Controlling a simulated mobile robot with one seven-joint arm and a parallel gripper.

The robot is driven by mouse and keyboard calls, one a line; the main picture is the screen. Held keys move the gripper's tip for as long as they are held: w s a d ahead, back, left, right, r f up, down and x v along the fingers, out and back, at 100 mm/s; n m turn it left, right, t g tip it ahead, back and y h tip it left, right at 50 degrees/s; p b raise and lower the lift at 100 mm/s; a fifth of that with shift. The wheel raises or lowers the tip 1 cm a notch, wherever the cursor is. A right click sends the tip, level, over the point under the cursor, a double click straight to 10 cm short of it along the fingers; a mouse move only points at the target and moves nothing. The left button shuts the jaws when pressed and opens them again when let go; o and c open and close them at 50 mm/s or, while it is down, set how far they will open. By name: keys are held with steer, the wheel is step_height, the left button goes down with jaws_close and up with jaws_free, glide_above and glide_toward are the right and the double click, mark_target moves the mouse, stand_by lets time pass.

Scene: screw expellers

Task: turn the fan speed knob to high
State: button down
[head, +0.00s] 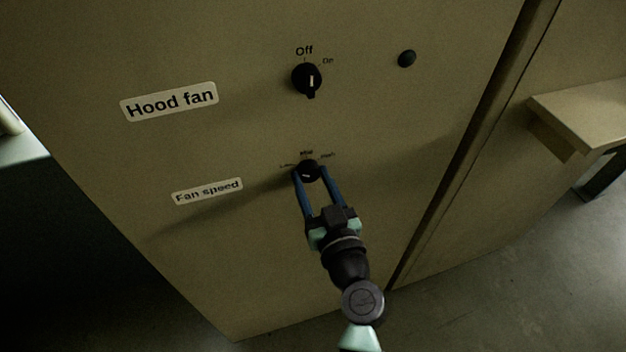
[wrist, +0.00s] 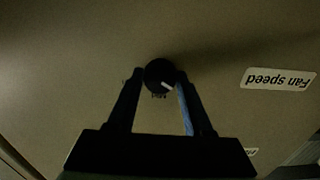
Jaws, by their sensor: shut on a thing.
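The fan speed knob (head: 308,169) is a small black round knob on the beige panel, right of the "Fan speed" label (head: 207,191). Small markings for low, mid and high sit above it, and a pale pointer mark shows on its face. My gripper (head: 312,174) reaches up from below, with one blue finger on each side of the knob, shut on it. In the wrist view the knob (wrist: 160,74) sits between the fingertips (wrist: 161,80), and its pale mark points toward the lower right of that picture. The exact setting is hard to read.
Above is the black hood fan knob (head: 307,79) with Off and On marks, beside the "Hood fan" label (head: 170,101). A dark round button (head: 407,58) is at upper right. A beige ledge (head: 585,115) juts out at far right. The panel around my gripper is clear.

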steer(key=m+b, duration=0.2)
steer(key=m, duration=0.3)
steer(key=shift+f, duration=0.1)
steer(key=m, duration=0.6)
steer(key=shift+m, duration=0.4)
steer(key=m, duration=0.5)
steer(key=shift+a+r+p, duration=0.1)
steer(key=shift+r+p, duration=0.1)
steer(key=shift+p, duration=0.2)
steer(key=m+p, duration=0.2)
steer(key=m, duration=0.4)
steer(key=shift+s+m, duration=0.1)
steer(key=shift+m, duration=0.4)
steer(key=shift+c, duration=1.5)
jaws_free()
